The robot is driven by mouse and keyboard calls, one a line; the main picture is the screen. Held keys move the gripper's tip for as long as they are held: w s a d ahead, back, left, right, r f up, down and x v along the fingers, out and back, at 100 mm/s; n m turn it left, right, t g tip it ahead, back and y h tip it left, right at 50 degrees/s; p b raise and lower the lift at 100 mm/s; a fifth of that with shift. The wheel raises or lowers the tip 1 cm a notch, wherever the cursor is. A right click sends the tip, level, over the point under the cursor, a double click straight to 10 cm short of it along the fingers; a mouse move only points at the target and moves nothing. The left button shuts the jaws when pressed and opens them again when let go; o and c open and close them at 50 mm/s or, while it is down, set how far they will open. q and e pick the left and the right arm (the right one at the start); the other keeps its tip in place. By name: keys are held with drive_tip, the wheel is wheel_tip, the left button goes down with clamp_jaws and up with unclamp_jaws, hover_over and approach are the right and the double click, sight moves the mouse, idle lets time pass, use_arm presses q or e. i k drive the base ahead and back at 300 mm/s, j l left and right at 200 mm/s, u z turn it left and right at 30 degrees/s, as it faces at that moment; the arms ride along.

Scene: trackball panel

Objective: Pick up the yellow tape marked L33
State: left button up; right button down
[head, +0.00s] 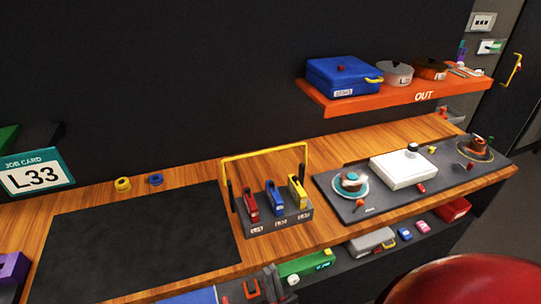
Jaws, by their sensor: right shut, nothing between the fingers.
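A dark rack (282,224) stands on the wooden counter with a yellow frame handle arched over it. In it stand a red tape dispenser (250,202), a blue one (273,198) and a yellow one (297,190), the yellow at the right end. White tags on the rack's front are too small to read surely. The job card (37,174) at the left reads L33. My right gripper (269,284) seems to be the dark shape low in the picture, below and in front of the rack, shut and empty, apart from the tapes. My left gripper is not in view.
A black mat (135,240) lies left of the rack. Behind it lie a yellow ring (122,185) and a blue ring (155,179). A dark panel (335,203) with a white box lies right. An orange OUT shelf (370,101) hangs above. Several items fill the lower shelf.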

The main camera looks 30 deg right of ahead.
sight(298, 194)
drive_tip(key=z, duration=1.05)
